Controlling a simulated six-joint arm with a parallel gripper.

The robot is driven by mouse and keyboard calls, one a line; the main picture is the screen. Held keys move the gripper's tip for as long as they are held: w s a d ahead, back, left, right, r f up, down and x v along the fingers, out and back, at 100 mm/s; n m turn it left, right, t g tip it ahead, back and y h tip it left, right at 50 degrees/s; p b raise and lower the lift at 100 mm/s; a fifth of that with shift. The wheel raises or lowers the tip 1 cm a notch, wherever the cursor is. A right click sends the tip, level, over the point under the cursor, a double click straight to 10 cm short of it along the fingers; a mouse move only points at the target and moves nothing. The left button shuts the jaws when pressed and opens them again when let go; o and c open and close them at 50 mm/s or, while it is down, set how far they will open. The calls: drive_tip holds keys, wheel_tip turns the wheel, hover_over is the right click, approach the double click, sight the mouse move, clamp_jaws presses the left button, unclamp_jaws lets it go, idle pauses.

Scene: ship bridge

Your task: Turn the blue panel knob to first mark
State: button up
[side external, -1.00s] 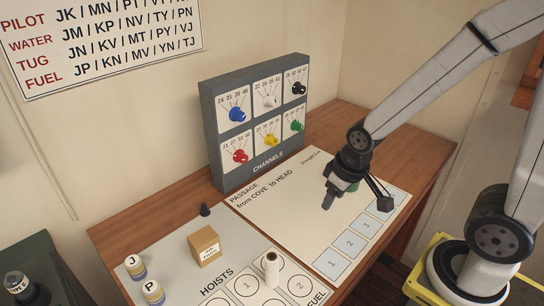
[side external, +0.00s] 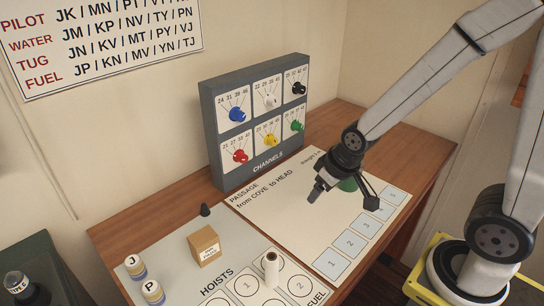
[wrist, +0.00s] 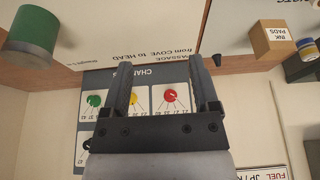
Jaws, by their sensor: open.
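The blue knob (side external: 237,115) is at the top left of the grey channels panel (side external: 213,150) in the side view. Marks 24, 31, 38 and 46 are printed above it; its pointer setting is too small to tell. In the wrist view the blue knob is not visible, while the red knob (wrist: 170,96), yellow knob (wrist: 133,98) and green knob (wrist: 94,100) show upside down. My gripper (side external: 316,192) is open and empty above the passage sheet, in front of the panel and apart from it. Its two fingers (wrist: 163,58) also show in the wrist view.
A green cylinder (side external: 347,185) stands behind my gripper on the passage sheet (side external: 290,225). A small brown box (side external: 204,246), a dark cone-like piece (side external: 205,210), a white roll (side external: 271,269) and lettered jars (side external: 136,267) stand at the left and front.

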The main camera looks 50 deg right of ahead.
drive_tip(key=w+r+t, duration=0.2)
drive_tip(key=w+t, duration=0.4)
drive_tip(key=w, duration=0.5)
drive_tip(key=t, duration=0.8)
approach(242, 118)
drive_tip(key=shift+w+r, duration=0.1)
drive_tip(key=shift+w, duration=0.9)
drive_tip(key=shift+w, duration=0.15)
drive_tip(key=shift+w, duration=3.75)
clamp_jaws()
